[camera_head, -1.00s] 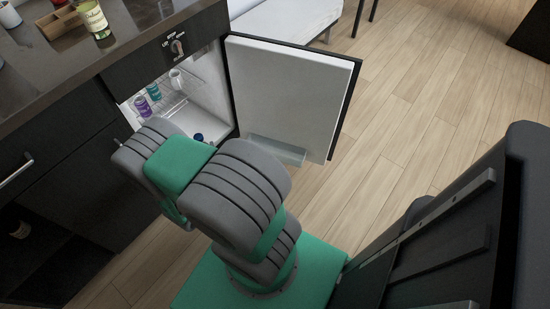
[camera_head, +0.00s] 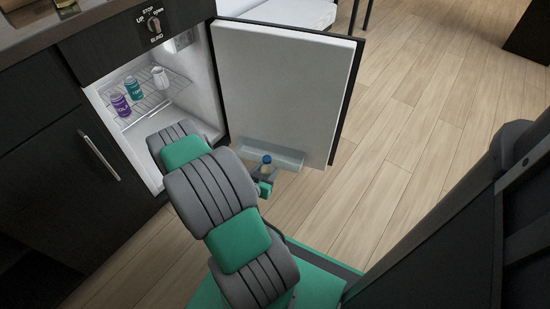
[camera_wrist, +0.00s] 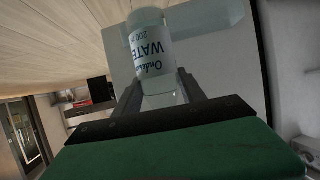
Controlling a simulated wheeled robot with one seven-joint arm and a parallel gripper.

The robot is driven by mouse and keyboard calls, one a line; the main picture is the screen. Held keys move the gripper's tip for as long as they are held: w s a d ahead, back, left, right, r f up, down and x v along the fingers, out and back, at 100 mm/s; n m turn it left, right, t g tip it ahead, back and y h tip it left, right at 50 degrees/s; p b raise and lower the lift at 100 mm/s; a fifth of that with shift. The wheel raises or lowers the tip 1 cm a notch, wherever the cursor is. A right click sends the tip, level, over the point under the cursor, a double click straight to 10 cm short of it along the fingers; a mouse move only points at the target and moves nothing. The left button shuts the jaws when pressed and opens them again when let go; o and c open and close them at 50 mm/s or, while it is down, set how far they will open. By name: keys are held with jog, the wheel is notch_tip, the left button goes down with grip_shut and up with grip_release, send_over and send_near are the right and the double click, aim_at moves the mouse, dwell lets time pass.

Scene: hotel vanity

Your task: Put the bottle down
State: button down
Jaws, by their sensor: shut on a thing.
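The bottle (camera_wrist: 152,45) is clear with a white label reading WATER, and it sits between the fingers in the wrist view. In the head view only its blue cap (camera_head: 267,159) shows clearly. My gripper (camera_head: 265,176) is shut on the bottle, beside the inner face of the open fridge door (camera_head: 285,90). The bottle's cap overlaps the clear door bin (camera_head: 290,157) in the head view; I cannot tell whether it is inside the bin or in front of it. Its lower part is hidden by the gripper and the bin. The gripper's fingers also show in the wrist view (camera_wrist: 160,90).
The fridge interior has a wire shelf (camera_head: 152,103) with a purple can (camera_head: 120,104), a teal can (camera_head: 133,88) and a white jug-like item (camera_head: 160,77). A dark cabinet with a handle (camera_head: 100,157) stands left. Open wooden floor (camera_head: 420,110) lies right of the door.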

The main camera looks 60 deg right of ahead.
jog(key=w+d+b, duration=0.1)
jog(key=d, duration=0.4)
jog(key=d+b, duration=0.1)
jog(key=d, duration=0.4)
jog(key=w+d+b, duration=0.1)
jog(key=d, duration=0.5)
jog(key=shift+w+d, duration=0.1)
jog(key=shift+w, duration=0.2)
jog(key=shift+w+d+f+b, duration=0.1)
jog(key=shift+d+f+b, duration=0.1)
jog(key=shift+f+b, duration=0.3)
jog(key=shift+d+f+b, duration=0.15)
jog(key=shift+f+b, duration=0.15)
jog(key=shift+f, duration=0.35)
notch_tip(320, 180, down, 5)
jog(key=b, duration=0.3)
jog(key=shift+d, duration=0.15)
jog(key=shift+r, duration=0.2)
jog(key=c, duration=0.7)
grip_release()
jog(key=shift+o, duration=0.2)
